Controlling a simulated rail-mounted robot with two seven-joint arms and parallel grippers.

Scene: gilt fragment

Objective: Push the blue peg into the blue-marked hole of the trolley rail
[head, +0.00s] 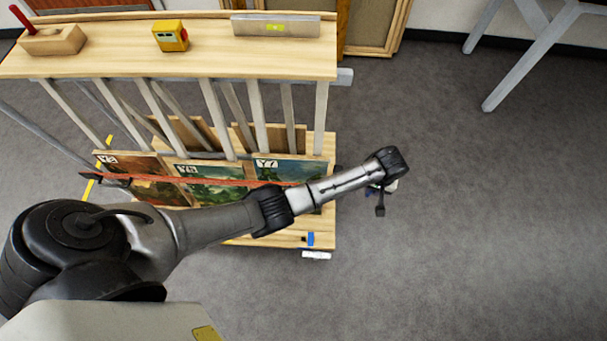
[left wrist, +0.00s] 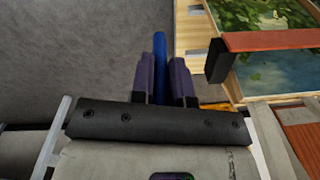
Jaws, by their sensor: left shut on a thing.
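The blue peg (left wrist: 160,58) stands between the two fingers of my left gripper (left wrist: 162,80) in the left wrist view, and the fingers are shut on it. In the head view my left gripper (head: 383,195) hangs to the right of the trolley, over bare floor and apart from it; the peg is too small there to make out surely. The trolley's pale wood lower deck (head: 270,241) has a small blue mark (head: 310,239) near its front right corner, beside a dark spot. I cannot tell whether that spot is the hole. My right gripper is not in view.
A red bar (head: 240,182) runs across the front of several paintings in the trolley. The top shelf (head: 120,48) holds a yellow box (head: 171,36), a grey level (head: 275,26) and a wooden block. Grey floor (head: 480,230) is clear on the right.

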